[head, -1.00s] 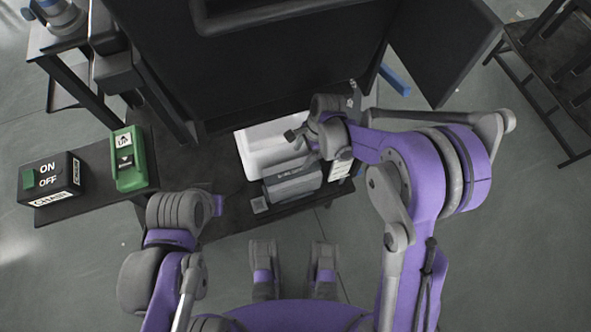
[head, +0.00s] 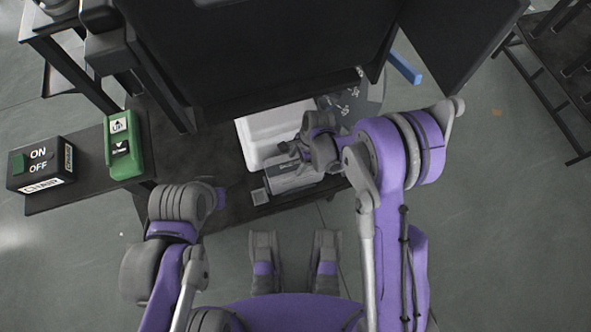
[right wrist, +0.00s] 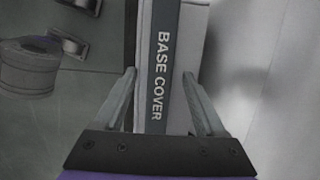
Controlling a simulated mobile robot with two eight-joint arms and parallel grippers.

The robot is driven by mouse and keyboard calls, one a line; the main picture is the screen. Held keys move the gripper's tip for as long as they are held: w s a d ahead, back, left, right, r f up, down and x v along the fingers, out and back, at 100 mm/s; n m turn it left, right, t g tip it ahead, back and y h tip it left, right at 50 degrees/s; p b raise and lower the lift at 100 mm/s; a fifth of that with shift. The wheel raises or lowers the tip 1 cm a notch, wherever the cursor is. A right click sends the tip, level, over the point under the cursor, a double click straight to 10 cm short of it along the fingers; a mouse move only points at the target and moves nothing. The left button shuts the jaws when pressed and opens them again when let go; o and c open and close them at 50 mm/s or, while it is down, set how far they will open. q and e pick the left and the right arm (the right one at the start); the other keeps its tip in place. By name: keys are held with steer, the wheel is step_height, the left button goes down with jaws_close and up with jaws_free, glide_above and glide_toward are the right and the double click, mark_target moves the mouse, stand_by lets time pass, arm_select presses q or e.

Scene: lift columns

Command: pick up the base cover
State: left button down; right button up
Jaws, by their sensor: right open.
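The base cover is a narrow dark slab with white lettering that reads BASE COVER (right wrist: 160,75) in the right wrist view. It runs up the picture between the two fingers of my right gripper (right wrist: 161,100), which is open, with one finger on each side. I cannot tell whether either finger touches it. In the head view my right gripper (head: 303,148) is over the grey and white items on the low table, and the arm hides part of them. My left gripper (head: 219,198) is near the table's front edge at left; its fingers are too unclear to read.
A white bin (head: 262,128) stands beside the grey box (head: 285,182) on the dark table (head: 190,160). A green lift control (head: 122,150) and a black ON/OFF box (head: 40,165) sit at left. A large black panel (head: 260,50) rises behind.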

steer(key=shift+r, duration=0.1)
steer(key=shift+c, duration=0.3)
jaws_close()
